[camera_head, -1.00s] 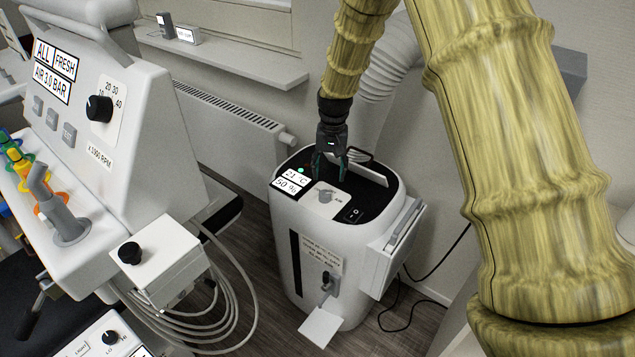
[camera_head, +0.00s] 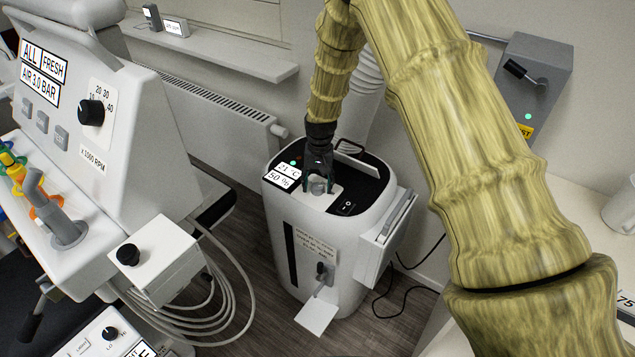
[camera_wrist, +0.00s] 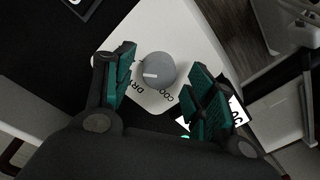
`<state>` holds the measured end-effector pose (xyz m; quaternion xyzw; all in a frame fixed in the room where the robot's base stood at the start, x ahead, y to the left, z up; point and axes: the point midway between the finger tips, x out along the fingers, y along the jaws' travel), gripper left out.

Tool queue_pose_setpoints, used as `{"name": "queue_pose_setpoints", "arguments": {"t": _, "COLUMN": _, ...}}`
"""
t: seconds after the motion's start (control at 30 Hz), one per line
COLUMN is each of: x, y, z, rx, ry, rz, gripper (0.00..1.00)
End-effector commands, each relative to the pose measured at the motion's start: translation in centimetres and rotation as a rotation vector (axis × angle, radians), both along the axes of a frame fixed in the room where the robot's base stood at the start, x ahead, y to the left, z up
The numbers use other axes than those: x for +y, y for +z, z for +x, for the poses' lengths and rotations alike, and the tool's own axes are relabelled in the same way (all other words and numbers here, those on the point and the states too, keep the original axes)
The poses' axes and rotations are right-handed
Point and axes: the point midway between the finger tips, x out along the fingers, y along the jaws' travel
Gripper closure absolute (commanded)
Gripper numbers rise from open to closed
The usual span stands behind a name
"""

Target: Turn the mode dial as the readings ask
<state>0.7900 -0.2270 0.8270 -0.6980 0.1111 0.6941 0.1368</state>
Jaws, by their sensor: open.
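The mode dial (camera_wrist: 156,71) is a round grey knob with a white pointer mark, on a white plate (camera_wrist: 150,35) on top of a white floor-standing unit (camera_head: 345,255). Parts of labels starting "DR" and "COO" show beside the dial in the wrist view, and the pointer lies toward the "DR" side. The readings panel (camera_head: 283,175) shows 21 °C and 50 %. My gripper (camera_wrist: 160,85) is open, its green-padded fingers on either side of the dial with gaps to both. In the head view my gripper (camera_head: 318,184) is down over the dial (camera_head: 318,187) and partly hides it.
A black rocker switch (camera_head: 346,208) sits beside the plate. A grey-white console (camera_head: 110,110) with knobs stands at the left, with a small box and coiled hoses. A radiator (camera_head: 205,110) is behind, and a grey wall box (camera_head: 535,80) is at the right.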

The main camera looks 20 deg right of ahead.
Motion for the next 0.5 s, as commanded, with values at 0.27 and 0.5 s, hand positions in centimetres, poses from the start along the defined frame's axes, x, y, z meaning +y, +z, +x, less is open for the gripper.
{"name": "queue_pose_setpoints", "arguments": {"t": 0.27, "x": -0.01, "y": -0.61, "z": 0.01, "rx": -0.001, "ry": -0.001, "rz": 0.000, "gripper": 0.45}}
{"name": "queue_pose_setpoints", "arguments": {"t": 0.5, "x": -0.01, "y": -0.61, "z": -0.02, "rx": -0.001, "ry": -0.001, "rz": 0.000, "gripper": 0.61}}
